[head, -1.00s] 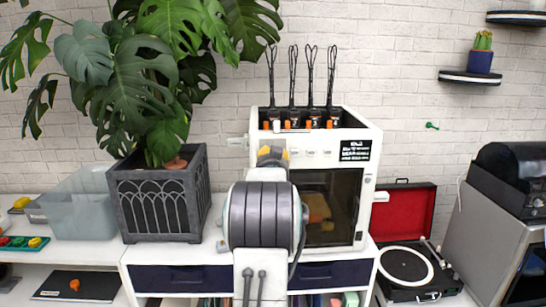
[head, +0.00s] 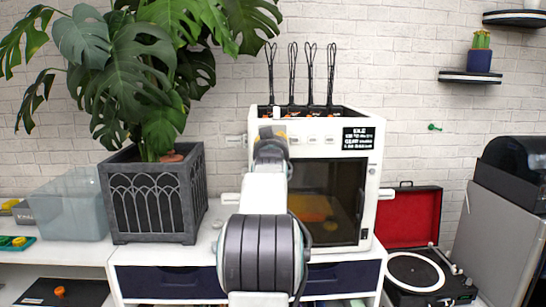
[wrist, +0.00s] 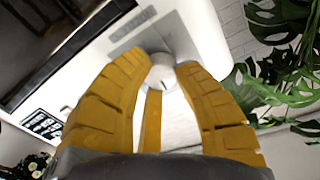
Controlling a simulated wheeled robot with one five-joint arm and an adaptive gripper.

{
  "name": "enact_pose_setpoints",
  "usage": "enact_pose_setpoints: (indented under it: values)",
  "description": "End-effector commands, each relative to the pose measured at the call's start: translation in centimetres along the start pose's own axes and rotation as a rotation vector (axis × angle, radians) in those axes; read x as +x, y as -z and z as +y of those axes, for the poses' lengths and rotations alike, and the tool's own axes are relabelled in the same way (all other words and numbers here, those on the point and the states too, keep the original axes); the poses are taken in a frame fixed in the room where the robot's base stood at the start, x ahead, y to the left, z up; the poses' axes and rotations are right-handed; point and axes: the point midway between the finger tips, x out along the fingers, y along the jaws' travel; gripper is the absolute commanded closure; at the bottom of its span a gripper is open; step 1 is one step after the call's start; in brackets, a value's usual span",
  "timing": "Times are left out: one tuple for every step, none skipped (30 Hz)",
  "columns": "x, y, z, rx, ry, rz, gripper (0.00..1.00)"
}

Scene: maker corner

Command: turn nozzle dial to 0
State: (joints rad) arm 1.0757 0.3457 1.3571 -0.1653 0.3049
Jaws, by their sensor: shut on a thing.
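A white 3D printer (head: 368,200) with a dark glass door stands on the white cabinet. In the wrist view, the yellow fingers of my gripper (wrist: 163,88) are closed around a small round white dial (wrist: 162,70) on the printer's front. A thin dark mark shows on the dial's face. A grey panel strip (wrist: 132,32) lies beside it. In the head view, my gripper (head: 270,133) is at the upper left of the printer front, and my arm hides the dial. The dial's scale numbers cannot be read.
A black label with white text (head: 362,139) is at the printer's upper right. Several black whisk-like tools (head: 293,75) stand on top. A potted monstera in a grey planter (head: 155,200) stands close on the left. A red record player (head: 412,268) is on the right.

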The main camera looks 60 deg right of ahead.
Motion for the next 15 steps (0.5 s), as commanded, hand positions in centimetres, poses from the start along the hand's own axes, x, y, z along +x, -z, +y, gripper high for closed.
enact_pose_setpoints:
  values:
    - [0.07,-0.77,0.02,-0.017,0.002,-0.006,1.0]
    - [0.07,-0.78,0.02,-0.027,0.002,-0.006,1.0]
    - [0.08,-0.73,0.0,-0.041,0.002,-0.005,1.0]
    - [0.08,-0.7,-0.02,-0.05,0.002,-0.005,1.0]
    - [0.08,-0.7,-0.02,-0.059,0.002,-0.005,1.0]
    - [0.09,-0.71,-0.02,-0.07,0.002,-0.005,1.0]
    - [0.09,-0.69,-0.03,-0.077,0.002,-0.005,1.0]
    - [0.1,-0.66,-0.05,-0.084,0.003,-0.004,1.0]
    - [0.1,-0.63,-0.06,-0.093,0.003,-0.003,1.0]
    - [0.1,-0.62,-0.06,-0.099,0.003,-0.003,1.0]
    - [0.11,-0.62,-0.07,-0.103,0.003,-0.003,1.0]
    - [0.11,-0.61,-0.07,-0.108,0.003,-0.003,1.0]
    - [0.11,-0.61,-0.08,-0.112,0.003,-0.003,1.0]
    - [0.12,-0.6,-0.08,-0.115,0.003,-0.004,1.0]
    - [0.12,-0.59,-0.09,-0.119,0.003,-0.004,1.0]
